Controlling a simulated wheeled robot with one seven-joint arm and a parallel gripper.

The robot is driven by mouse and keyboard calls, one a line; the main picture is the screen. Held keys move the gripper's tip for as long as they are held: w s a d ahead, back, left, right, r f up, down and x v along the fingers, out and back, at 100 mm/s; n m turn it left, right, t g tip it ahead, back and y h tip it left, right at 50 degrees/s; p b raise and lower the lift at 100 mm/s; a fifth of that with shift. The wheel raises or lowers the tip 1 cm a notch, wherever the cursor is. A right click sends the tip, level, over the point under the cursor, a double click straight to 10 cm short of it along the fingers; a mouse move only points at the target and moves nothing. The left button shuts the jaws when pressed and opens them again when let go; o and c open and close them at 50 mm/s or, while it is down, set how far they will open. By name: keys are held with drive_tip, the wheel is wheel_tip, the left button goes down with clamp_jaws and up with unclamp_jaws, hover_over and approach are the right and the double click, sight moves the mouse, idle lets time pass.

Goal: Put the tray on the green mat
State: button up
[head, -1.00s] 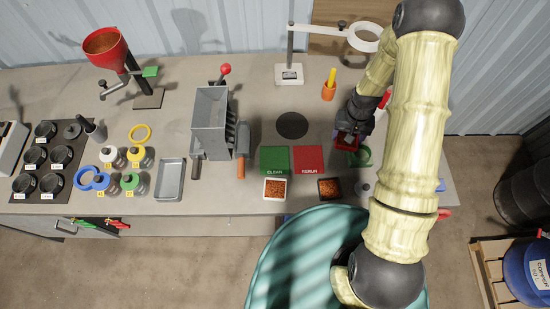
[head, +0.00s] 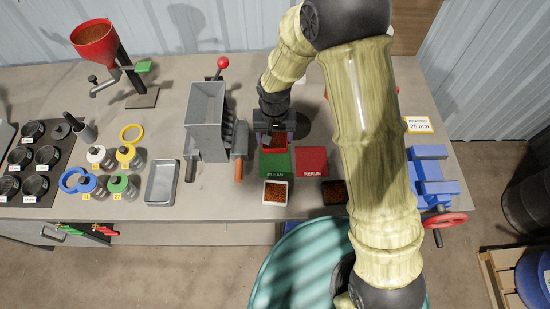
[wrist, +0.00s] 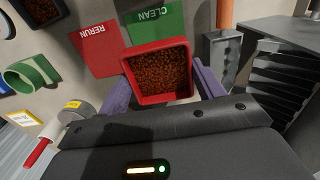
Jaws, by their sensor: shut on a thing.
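A red square tray (head: 274,150) filled with brown-orange granules is held in my gripper (head: 274,134). In the wrist view the tray's red rim (wrist: 165,99) sits between the two purple fingers, which press on its sides; it looks about level. The green mat (head: 275,169), marked CLEAN, lies on the bench. In the head view the tray overlaps the mat's far part. In the wrist view the mat (wrist: 157,22) shows beyond the tray. I cannot tell how high the tray is above the bench.
The red RERUN mat (head: 311,162) lies right beside the green one. A white tray (head: 276,204) and a dark tray (head: 333,191), both with granules, stand in front. A grey machine (head: 207,120) with an orange handle (head: 239,168) stands close on the left. A blue vise (head: 430,175) is at right.

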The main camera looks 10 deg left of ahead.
drive_tip(key=p, duration=0.1)
hover_over(275, 159)
drive_tip(key=shift+s+f, duration=0.1)
drive_tip(key=shift+f, duration=2.75)
drive_tip(key=shift+f+p, duration=0.75)
drive_tip(key=shift+f, duration=1.35)
drive_tip(key=shift+f, duration=0.15)
drive_tip(key=o, duration=1.1)
drive_tip(key=shift+c, duration=0.2)
wheel_tip(275, 159, up, 12)
drive_tip(key=shift+r+b, duration=0.15)
drive_tip(key=shift+b, duration=1.05)
